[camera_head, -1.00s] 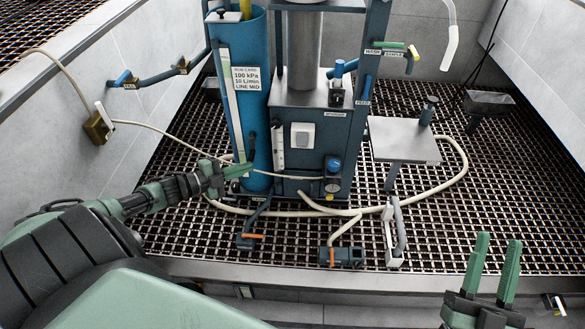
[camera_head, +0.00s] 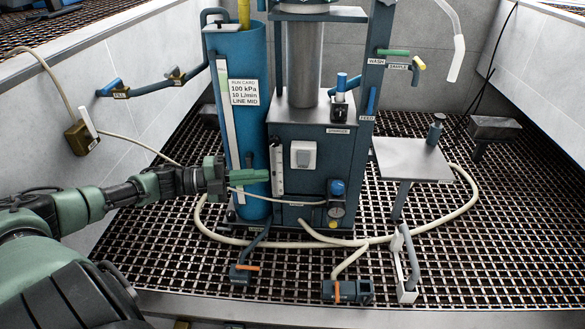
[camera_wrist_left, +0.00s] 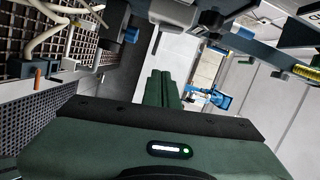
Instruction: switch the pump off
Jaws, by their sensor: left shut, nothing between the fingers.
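The blue pump cabinet (camera_head: 300,195) stands mid-view, with a square white switch (camera_head: 303,155) on its front. Whether this switch is on or off I cannot tell. My left gripper (camera_head: 266,176) comes in from the left and is shut and empty. Its fingertips appear in front of the lower part of the blue cylinder, left of and below the white switch, apart from it. In the left wrist view the closed green fingers (camera_wrist_left: 161,88) point at the rig, with nothing between them. My right gripper is out of view.
A tan box with a white lever (camera_head: 83,135) is on the left wall, with a cord running to the rig. A metal side shelf (camera_head: 410,160) stands right of the cabinet. Pale hose (camera_head: 440,225) loops over the grating. Orange-handled valves (camera_head: 347,290) sit in front.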

